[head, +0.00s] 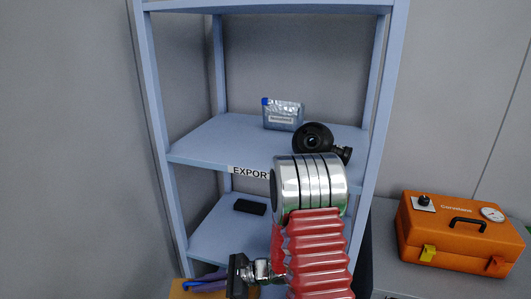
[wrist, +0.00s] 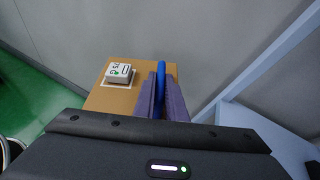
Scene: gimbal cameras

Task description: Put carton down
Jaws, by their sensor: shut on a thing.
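My gripper (wrist: 161,72) is shut on a narrow blue thing (wrist: 160,88), which shows between its two purple-grey fingers. I cannot tell whether the blue thing is the carton, as the fingers hide most of it. A small white box (wrist: 119,72) with green and dark markings sits on a white square on a tan surface (wrist: 103,100), left of the fingers. In the head view my gripper (head: 184,285) is at the lower left, over the tan surface (head: 180,293). The gap between blue thing and surface cannot be judged.
A blue-grey shelf unit (head: 215,140) labelled EXPOR… holds a silver-blue package (head: 283,115), a black round device (head: 313,139) and, lower, a dark block (head: 250,207). An orange case (head: 458,232) stands on a grey top at right. Green floor (wrist: 35,100) shows at left.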

